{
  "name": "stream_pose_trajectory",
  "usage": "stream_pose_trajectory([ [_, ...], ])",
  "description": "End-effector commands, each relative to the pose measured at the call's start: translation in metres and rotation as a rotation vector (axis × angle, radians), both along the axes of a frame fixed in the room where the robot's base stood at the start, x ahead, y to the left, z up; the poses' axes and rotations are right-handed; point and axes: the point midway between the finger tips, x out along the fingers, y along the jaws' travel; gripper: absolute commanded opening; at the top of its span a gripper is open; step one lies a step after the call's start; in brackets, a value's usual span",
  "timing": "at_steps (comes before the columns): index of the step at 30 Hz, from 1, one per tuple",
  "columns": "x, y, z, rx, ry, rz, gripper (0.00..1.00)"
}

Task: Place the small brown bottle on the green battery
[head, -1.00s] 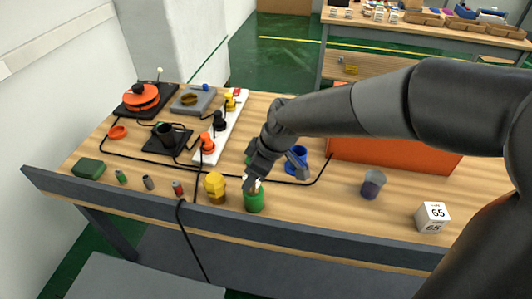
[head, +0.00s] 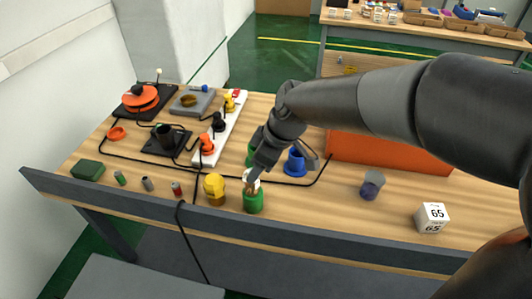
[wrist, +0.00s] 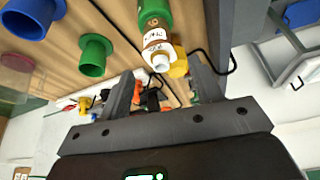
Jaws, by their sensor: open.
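The small brown bottle (head: 250,187) has a white cap and stands upright at the top of a green cylinder (head: 254,204) near the table's front edge. In the wrist view, the bottle (wrist: 155,38) has a white label, and its cap points toward me; the green cylinder (wrist: 156,12) is behind it. I cannot tell whether this cylinder is the green battery; a much smaller green cylinder (head: 120,178) stands at the left. My gripper (head: 254,172) is open just above the bottle. In the wrist view, its fingers (wrist: 160,78) are apart with nothing held between them.
A yellow bulb-shaped thing (head: 214,188) stands just left of the green cylinder. A blue flanged cup (head: 296,163) and an orange box (head: 385,151) are behind to the right. A purple jar (head: 371,186) and a white cube (head: 432,217) stand at the right, with bare table between.

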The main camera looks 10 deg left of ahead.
Motion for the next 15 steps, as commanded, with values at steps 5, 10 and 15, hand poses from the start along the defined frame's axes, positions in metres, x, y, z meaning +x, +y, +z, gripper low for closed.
stream_pose_trajectory([
  [5, 0.001, -0.003, 0.005, 0.001, -0.001, -0.004, 0.59],
  [10, 0.0, -0.005, 0.011, 0.0, -0.001, -0.004, 0.59],
  [15, 0.0, -0.007, 0.016, 0.0, -0.003, -0.004, 0.59],
])
